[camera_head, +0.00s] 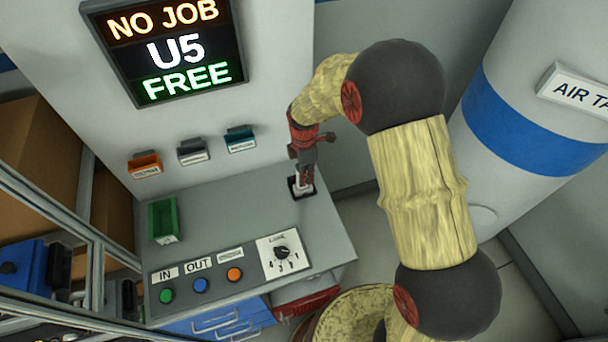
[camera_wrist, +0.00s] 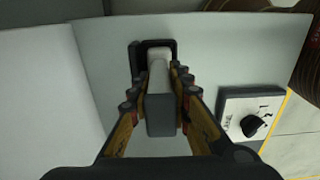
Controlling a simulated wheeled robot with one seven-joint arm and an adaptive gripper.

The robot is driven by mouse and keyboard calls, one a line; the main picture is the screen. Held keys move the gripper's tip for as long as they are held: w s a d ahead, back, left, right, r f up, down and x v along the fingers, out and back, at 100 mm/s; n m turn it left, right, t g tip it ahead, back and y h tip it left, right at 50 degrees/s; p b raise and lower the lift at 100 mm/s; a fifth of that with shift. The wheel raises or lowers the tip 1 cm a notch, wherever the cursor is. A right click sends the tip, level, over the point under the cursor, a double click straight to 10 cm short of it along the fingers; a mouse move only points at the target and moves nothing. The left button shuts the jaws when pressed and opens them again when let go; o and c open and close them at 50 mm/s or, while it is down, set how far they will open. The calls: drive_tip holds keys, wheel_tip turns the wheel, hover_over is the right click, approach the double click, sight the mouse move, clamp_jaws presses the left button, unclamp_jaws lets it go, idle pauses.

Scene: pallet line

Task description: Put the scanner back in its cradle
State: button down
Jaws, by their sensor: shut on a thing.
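The scanner (camera_wrist: 161,115), a grey block with a paler far part, is between the two fingers of my gripper (camera_wrist: 157,82) in the wrist view. My gripper is shut on it. The cradle (camera_wrist: 135,58) is a black frame on the grey desk top. The scanner's pale end overlaps the frame's opening; I cannot tell how deep it sits. In the head view my gripper (camera_head: 306,172) points down over the black cradle (camera_head: 293,190) near the desk's back right, with a bit of the pale scanner (camera_head: 304,190) showing below it. The fingers hide most of the scanner there.
A green bin (camera_head: 163,220) stands at the desk's left. The front panel has buttons and a knob plate (camera_head: 284,254). Small labelled holders (camera_head: 193,151) and a sign (camera_head: 165,45) are on the wall. A large tank (camera_head: 545,110) stands right. The desk's middle is clear.

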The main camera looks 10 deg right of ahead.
drive_tip(key=c, duration=1.7)
unclamp_jaws()
drive_tip(key=shift+o, duration=0.2)
wheel_tip(320, 180, up, 12)
drive_tip(key=shift+r+p, duration=0.15)
drive_tip(key=shift+p, duration=0.2)
drive_tip(key=s+d+r+m+t, duration=0.25)
drive_tip(key=s+r+m, duration=0.25)
drive_tip(key=r, duration=0.3)
drive_tip(key=s+d+r+m+t, duration=0.1)
drive_tip(key=s+d+r+m, duration=0.35)
drive_tip(key=s+r, duration=0.2)
drive_tip(key=s+d+r+m+t, duration=0.1)
drive_tip(key=s+d+r+m, duration=0.1)
drive_tip(key=s+m, duration=0.3)
drive_tip(key=s+d+r+m+t, duration=0.1)
drive_tip(key=s+d+r+m, duration=0.1)
drive_tip(key=s+m, duration=0.3)
drive_tip(key=s+r, duration=0.1)
drive_tip(key=s, duration=0.3)
drive_tip(key=shift+m, duration=0.35)
